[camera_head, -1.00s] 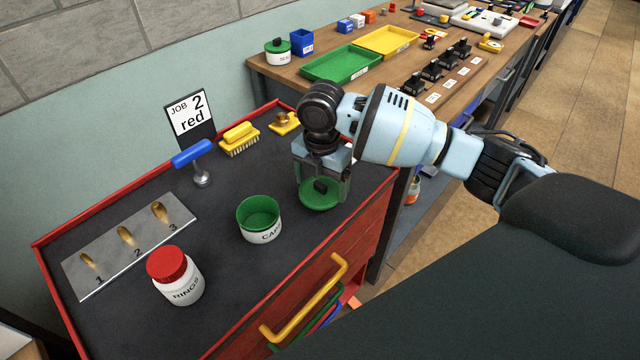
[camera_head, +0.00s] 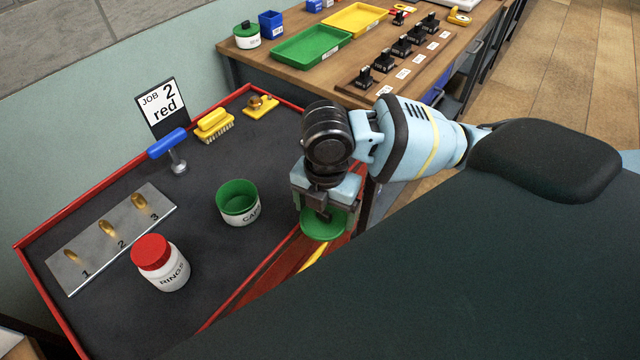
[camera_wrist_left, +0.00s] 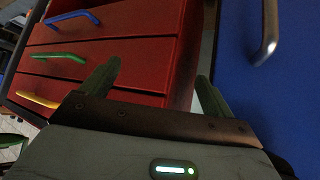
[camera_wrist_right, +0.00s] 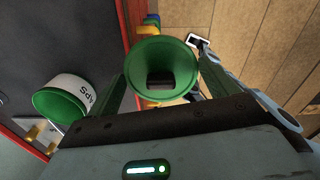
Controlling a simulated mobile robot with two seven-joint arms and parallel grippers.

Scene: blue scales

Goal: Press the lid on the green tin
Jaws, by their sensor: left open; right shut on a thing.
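The green tin (camera_head: 238,203), white outside with a green inside and a "CAPS" label, stands open and upright on the dark cart top. It also shows at the left of the right wrist view (camera_wrist_right: 78,90). My right gripper (camera_head: 325,212) is shut on the round green lid (camera_head: 323,229). It holds the lid to the right of the tin and apart from it, in line with the cart's front edge in the head view. The lid's dark knob shows in the right wrist view (camera_wrist_right: 161,78). My left gripper (camera_wrist_left: 158,82) is open and empty, facing red drawers; the head view does not show it.
A white jar with a red lid (camera_head: 160,262) stands left of the tin. Behind are a numbered metal plate (camera_head: 110,236), a blue-handled tool (camera_head: 168,145), a yellow brush (camera_head: 215,125) and a job sign (camera_head: 163,106). A wooden bench (camera_head: 290,70) with trays lies beyond.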

